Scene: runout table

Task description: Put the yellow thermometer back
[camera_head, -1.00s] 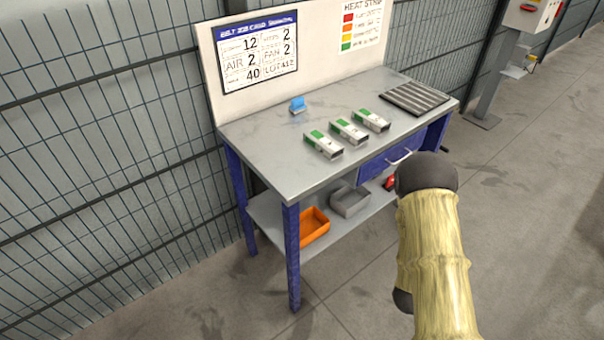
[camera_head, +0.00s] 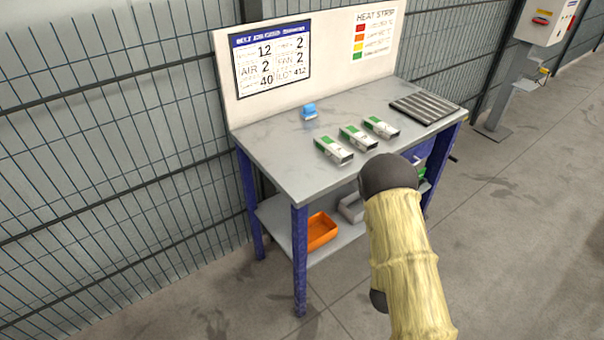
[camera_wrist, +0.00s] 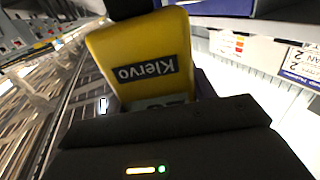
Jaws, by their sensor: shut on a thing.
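The yellow thermometer (camera_wrist: 128,48) is in the wrist view, a yellow body with a dark label reading "Klervo" upside down. My gripper (camera_wrist: 150,92) is shut on it, with dark gripper parts above and below. A small display shows partly at its lower edge; the rest is hidden. In the head view my arm in its straw-coloured sleeve reaches toward the table's front edge, and the gripper and thermometer are hidden there. The grey worktable (camera_head: 285,165) stands ahead.
The tabletop holds a blue object (camera_head: 309,111), three green-and-white boxes (camera_head: 358,138) and a dark ribbed mat (camera_head: 425,107). An orange bin (camera_head: 321,231) and a grey bin (camera_head: 351,208) are on the lower shelf. A board stands behind; mesh fence runs left.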

